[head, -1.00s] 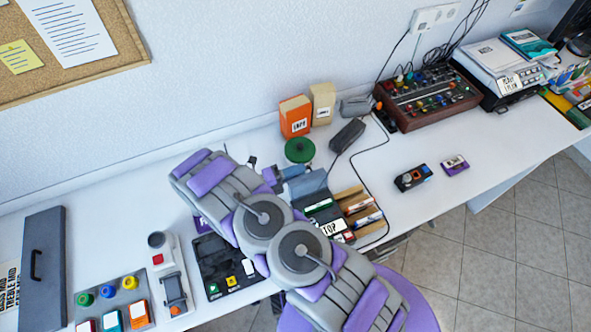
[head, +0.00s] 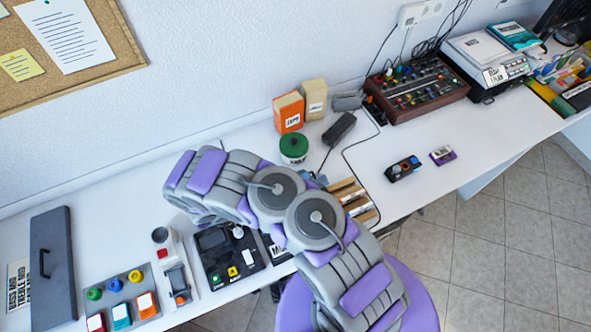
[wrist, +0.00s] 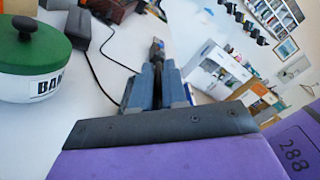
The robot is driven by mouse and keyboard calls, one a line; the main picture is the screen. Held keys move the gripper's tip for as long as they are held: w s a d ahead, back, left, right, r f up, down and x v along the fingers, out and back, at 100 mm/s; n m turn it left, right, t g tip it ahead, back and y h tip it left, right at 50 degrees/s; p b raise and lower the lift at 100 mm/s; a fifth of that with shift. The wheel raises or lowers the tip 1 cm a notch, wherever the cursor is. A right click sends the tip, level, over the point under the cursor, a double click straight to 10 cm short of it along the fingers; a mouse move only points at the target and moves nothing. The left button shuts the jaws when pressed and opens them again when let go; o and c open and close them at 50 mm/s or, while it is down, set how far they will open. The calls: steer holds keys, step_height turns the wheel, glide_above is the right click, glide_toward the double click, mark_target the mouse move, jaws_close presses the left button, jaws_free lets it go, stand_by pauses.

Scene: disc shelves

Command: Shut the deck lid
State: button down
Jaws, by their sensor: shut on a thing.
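The black deck (head: 232,256), with yellow and green buttons, lies on the desk left of my arm. A dark panel (head: 212,239) shows on its upper part; I cannot tell whether this is the lid or how far it stands open. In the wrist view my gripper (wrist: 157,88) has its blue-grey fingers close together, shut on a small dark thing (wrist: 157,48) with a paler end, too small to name. In the head view my arm hides most of my gripper; only bits of blue show beyond it. The deck is not recognisable in the wrist view.
A green-lidded pot (head: 293,149) stands behind my arm and at the wrist view's left (wrist: 32,62). A tape rack (head: 352,197) is partly hidden right of my arm. A black adapter (head: 340,128) trails a cable. A switch box (head: 172,265) stands left of the deck.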

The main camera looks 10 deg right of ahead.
steer(key=s+m, duration=0.2)
steer(key=m, duration=0.1)
steer(key=s+f+m, duration=0.1)
steer(key=shift+s+d+m+b, duration=0.1)
steer(key=shift+d+m+b, duration=0.2)
steer(key=shift+b, duration=0.1)
steer(key=s+m, duration=0.1)
steer(key=s+f+m+b, duration=0.1)
steer(key=m, duration=0.1)
steer(key=s+m+b, duration=0.1)
steer(key=m, duration=0.1)
steer(key=shift+d+f, duration=0.25)
steer(key=shift+f, duration=0.1)
steer(key=shift+s+f, duration=0.25)
steer(key=c, duration=1.3)
jaws_free()
steer(key=shift+f, duration=0.1)
steer(key=shift+o, duration=0.3)
steer(key=s+a+p, duration=0.2)
steer(key=s+a, duration=0.1)
steer(key=a, duration=1.4)
steer(key=shift+s, duration=0.15)
